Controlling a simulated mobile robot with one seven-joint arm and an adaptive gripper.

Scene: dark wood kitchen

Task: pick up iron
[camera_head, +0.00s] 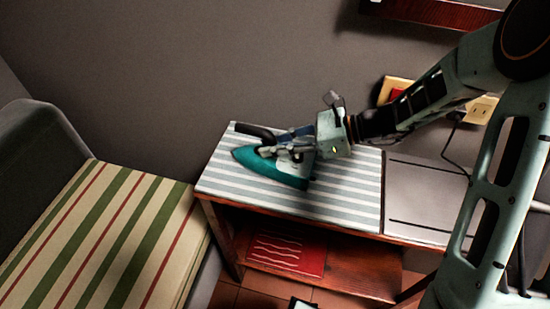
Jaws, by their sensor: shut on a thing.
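The iron (270,167) has a teal base and a dark handle. It is over the striped top of a small wooden table, and I cannot tell whether it touches the cloth. My gripper (284,149) comes in from the right and is shut on the iron near its top. The fingers hide part of the iron's upper body.
The table's striped top (345,210) is clear around the iron. A grey panel (425,200) lies to its right. A striped cushioned seat (100,235) stands at the left. A wall outlet (482,108) and a dark red shelf (435,12) are on the wall.

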